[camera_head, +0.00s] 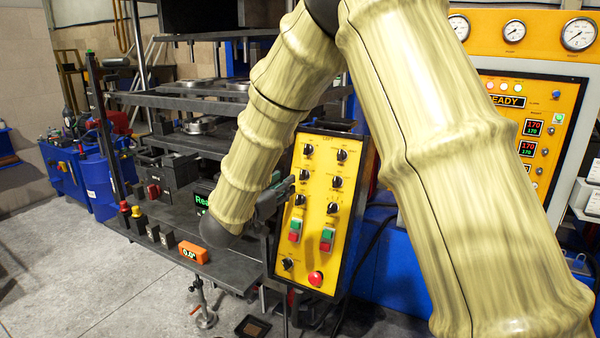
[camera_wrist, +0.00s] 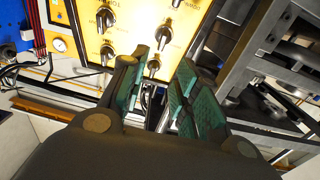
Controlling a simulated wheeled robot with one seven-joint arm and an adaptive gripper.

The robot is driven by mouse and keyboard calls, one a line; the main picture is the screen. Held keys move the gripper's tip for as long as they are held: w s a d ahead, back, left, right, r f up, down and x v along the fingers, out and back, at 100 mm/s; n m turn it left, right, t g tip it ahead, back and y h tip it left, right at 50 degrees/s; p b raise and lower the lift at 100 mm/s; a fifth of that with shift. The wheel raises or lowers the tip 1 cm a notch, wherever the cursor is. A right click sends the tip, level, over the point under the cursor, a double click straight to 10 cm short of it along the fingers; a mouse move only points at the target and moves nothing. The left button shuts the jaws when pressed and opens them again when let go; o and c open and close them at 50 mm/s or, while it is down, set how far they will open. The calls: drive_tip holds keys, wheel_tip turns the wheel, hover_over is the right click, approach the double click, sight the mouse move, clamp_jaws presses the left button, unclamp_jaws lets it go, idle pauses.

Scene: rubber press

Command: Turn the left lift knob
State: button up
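The yellow control panel (camera_head: 318,228) stands in the middle of the head view, with black knobs in two columns. The left column has an upper knob (camera_head: 308,148), a middle knob (camera_head: 304,175) and a lower knob (camera_head: 300,200). The labels are too small to tell which is the left lift knob. My gripper (camera_head: 288,186) is at the panel's left edge, by the middle and lower left knobs, partly hidden by my arm. In the wrist view, my gripper (camera_wrist: 158,72) is open, with a knob (camera_wrist: 154,65) showing between its fingertips. I cannot tell whether they touch it.
Below the knobs are green and red buttons (camera_head: 295,231) and a red stop button (camera_head: 316,279). The dark press frame with its shelf (camera_head: 200,145) stands left of the panel. A gauge panel (camera_head: 545,110) is behind, right.

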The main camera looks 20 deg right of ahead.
sight(302, 170)
drive_tip(key=p+x, duration=0.3)
drive_tip(key=x, duration=0.5)
drive_tip(key=shift+w+d, duration=0.2)
drive_tip(key=shift+d, duration=0.05)
drive_tip(key=shift+p+x, duration=0.45)
drive_tip(key=shift+x, duration=0.5)
drive_tip(key=shift+f, duration=0.1)
drive_tip(key=shift+c, duration=0.3)
drive_tip(key=c, duration=0.6)
